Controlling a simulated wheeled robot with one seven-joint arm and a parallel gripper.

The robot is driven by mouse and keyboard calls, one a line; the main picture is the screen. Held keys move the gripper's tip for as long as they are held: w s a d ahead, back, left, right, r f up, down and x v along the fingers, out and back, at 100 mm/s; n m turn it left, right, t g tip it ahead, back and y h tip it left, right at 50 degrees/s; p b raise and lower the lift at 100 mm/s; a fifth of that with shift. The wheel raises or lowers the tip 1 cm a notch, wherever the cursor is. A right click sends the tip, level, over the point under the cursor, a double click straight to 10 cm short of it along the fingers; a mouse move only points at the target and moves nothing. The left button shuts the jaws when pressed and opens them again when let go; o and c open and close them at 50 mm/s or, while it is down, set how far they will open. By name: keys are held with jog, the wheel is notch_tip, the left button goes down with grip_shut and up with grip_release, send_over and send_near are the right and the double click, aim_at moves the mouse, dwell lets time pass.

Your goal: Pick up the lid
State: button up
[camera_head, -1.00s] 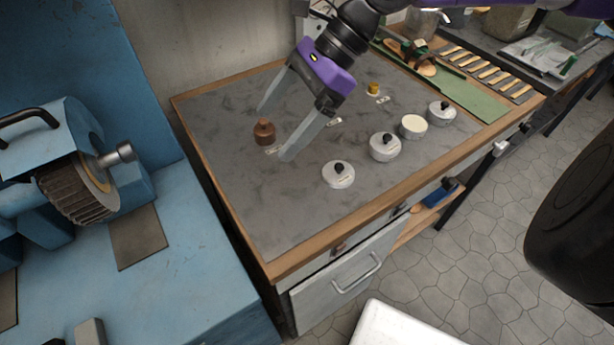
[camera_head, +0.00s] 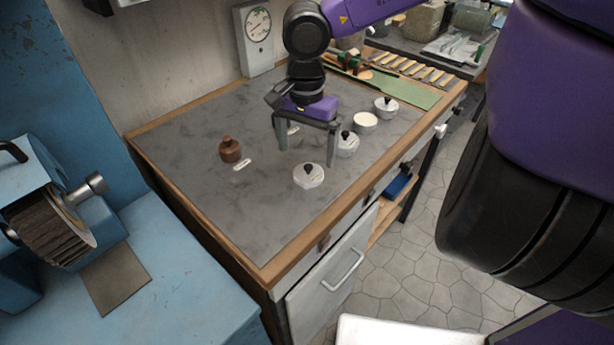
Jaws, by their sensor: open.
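A low round white piece with a black-knobbed lid (camera_head: 308,178) sits nearest the front edge of the grey worktop. I cannot tell whether it is a loose lid or a lidded pot. Two more white pots with black-knobbed lids stand behind it to the right, one close by (camera_head: 347,147) and one farther back (camera_head: 386,108). Between those two is a white pot (camera_head: 364,122) with a plain pale top and no knob. My gripper (camera_head: 306,156) points down with its fingers apart and empty, just behind the front piece.
A brown knobbed pot (camera_head: 230,152) stands left on the grey worktop (camera_head: 260,215), near small white labels. A green mat (camera_head: 410,92) lies at the back right. A blue grinding machine (camera_head: 50,215) fills the left. The worktop's front left is clear.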

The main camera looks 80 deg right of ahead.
aim_at(308, 166)
jog(key=f+b, duration=0.1)
jog(key=f, duration=0.1)
jog(key=f+b, duration=0.2)
jog(key=f, duration=0.1)
jog(key=shift+s+a+f, duration=0.1)
jog(key=shift+s+f, duration=0.1)
jog(key=shift+f, duration=0.1)
jog(key=shift+r, duration=0.1)
jog(key=c, duration=1.4)
jog(key=shift+r, duration=0.1)
